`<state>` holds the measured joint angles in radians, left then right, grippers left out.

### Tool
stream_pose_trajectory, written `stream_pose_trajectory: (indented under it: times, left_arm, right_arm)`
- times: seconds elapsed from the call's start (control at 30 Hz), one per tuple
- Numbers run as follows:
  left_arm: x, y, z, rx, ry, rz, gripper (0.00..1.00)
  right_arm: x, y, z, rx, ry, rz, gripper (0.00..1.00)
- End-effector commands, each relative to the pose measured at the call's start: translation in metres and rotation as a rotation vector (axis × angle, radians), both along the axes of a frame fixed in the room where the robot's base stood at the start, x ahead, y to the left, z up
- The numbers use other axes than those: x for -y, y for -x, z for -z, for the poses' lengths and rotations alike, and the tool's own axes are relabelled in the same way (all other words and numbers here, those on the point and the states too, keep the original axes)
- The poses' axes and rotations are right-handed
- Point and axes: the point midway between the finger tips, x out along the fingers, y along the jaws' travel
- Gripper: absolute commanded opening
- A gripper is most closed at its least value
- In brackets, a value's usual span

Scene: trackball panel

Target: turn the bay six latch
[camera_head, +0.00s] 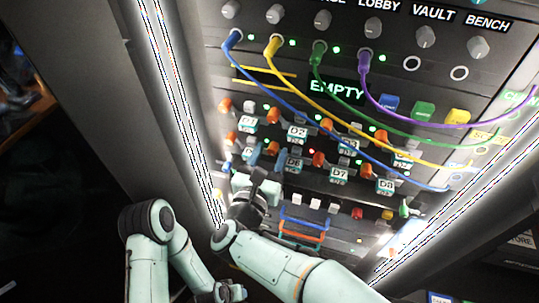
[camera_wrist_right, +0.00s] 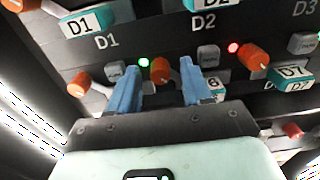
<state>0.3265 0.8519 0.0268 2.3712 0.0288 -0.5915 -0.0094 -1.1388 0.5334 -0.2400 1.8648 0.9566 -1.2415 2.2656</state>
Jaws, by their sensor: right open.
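The bay six latch is an orange knob (camera_wrist_right: 160,71) in the right wrist view, left of a partly hidden label ending in 6 (camera_wrist_right: 215,86). My right gripper (camera_wrist_right: 160,82) is open, with one blue finger on each side of the knob. I cannot tell whether either finger touches it. In the head view the right gripper (camera_head: 266,157) reaches up to the lower bay row, beside the D6 label (camera_head: 293,165). It partly hides the latch there. My left arm shows at lower left, but its fingers do not show.
The D7 latch (camera_wrist_right: 253,57) is close right of my fingers, and another orange latch (camera_wrist_right: 80,85) is at left. A grey button (camera_wrist_right: 208,56) is by the right finger. Colored cables (camera_head: 330,100) hang across the upper panel. Blue and orange handles (camera_head: 303,228) are below.

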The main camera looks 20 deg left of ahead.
Motion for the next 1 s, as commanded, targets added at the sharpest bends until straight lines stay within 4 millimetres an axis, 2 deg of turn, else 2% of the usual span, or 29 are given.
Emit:
stream_pose_trajectory:
  times: [0.03,0.1,0.2,0.63,1.0]
  left_arm:
    - [0.0000,0.0001,0.0000,0.000,0.000,0.000,0.43]
    - [0.0000,0.0001,0.0000,0.000,0.000,0.000,0.43]
    - [0.0001,0.0000,0.0000,0.000,0.000,0.000,0.43]
    - [-0.0003,0.0015,0.0019,-0.005,0.000,0.000,0.43]
    - [-0.0008,0.0047,0.0043,-0.016,0.000,0.000,0.43]
  right_arm:
    - [0.0000,0.0001,0.0001,0.000,0.000,0.000,0.49]
    - [0.0000,0.0002,0.0001,0.000,0.000,0.000,0.26]
    - [0.0000,0.0004,0.0000,0.000,0.000,0.000,0.00]
    - [0.0003,0.0002,0.0002,-0.002,0.067,0.001,0.00]
    - [-0.0002,0.0002,-0.0004,-0.012,0.353,0.001,0.00]
